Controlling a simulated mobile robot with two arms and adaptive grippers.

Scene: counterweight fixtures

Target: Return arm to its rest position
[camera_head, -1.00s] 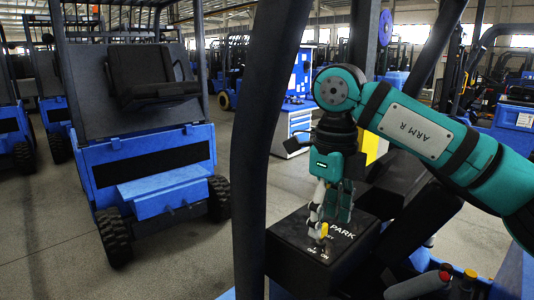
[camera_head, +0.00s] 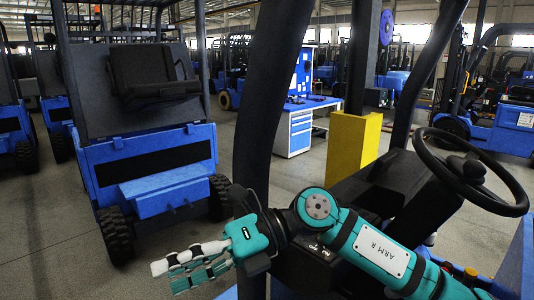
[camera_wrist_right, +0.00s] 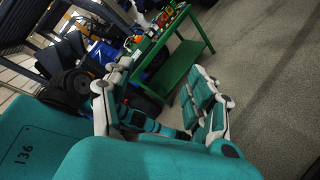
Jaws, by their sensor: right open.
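My right arm (camera_head: 382,254), teal and black, comes in from the lower right and reaches left across the front of the dash. Its gripper (camera_head: 166,277) is held low at the left of the head view, in the air beyond the dark cab post. In the right wrist view the gripper's two fingers (camera_wrist_right: 160,100) stand well apart with nothing between them. The black switch box (camera_head: 300,262) is largely hidden behind the arm, and its yellow key cannot be seen. My left gripper is not in view.
A dark post (camera_head: 268,110) rises beside the forearm. A steering wheel (camera_head: 475,172) and a yellow box (camera_head: 354,140) stand to the right. A blue forklift (camera_head: 150,160) is parked at left. The right wrist view shows a green bench (camera_wrist_right: 185,60) with items on it and open floor.

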